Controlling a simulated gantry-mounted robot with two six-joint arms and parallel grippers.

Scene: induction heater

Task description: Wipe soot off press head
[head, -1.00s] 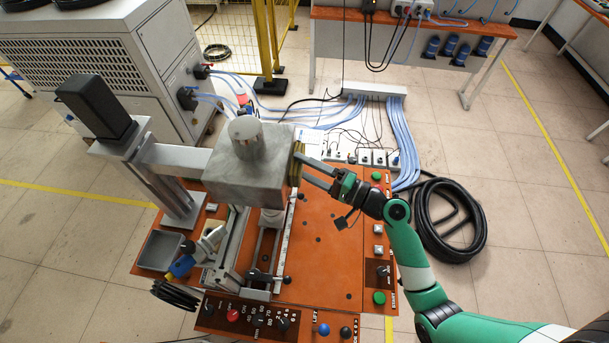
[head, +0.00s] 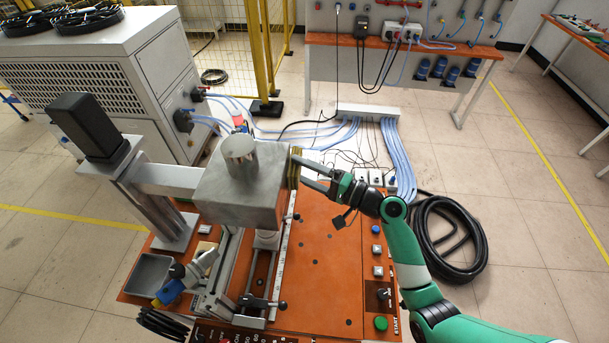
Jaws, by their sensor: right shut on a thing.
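The press head (head: 238,187) is a grey metal block with a round stub on top, held out on a metal arm above the orange bench. My right gripper (head: 298,170) is at its right side, with its fingers pointing left. It is shut on a thin yellow-brown pad (head: 293,174), which sits upright against or very close to the block's right face. I cannot tell whether they touch. No clear soot shows on the block's top; its right and far faces are mostly hidden. My left gripper is not in view.
The orange bench (head: 325,265) has buttons along its right edge. A grey tray (head: 150,275) and a blue-handled tool (head: 183,282) are at its left. A post (head: 150,195) carries the press arm. A black cable coil (head: 450,240) lies on the floor at right.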

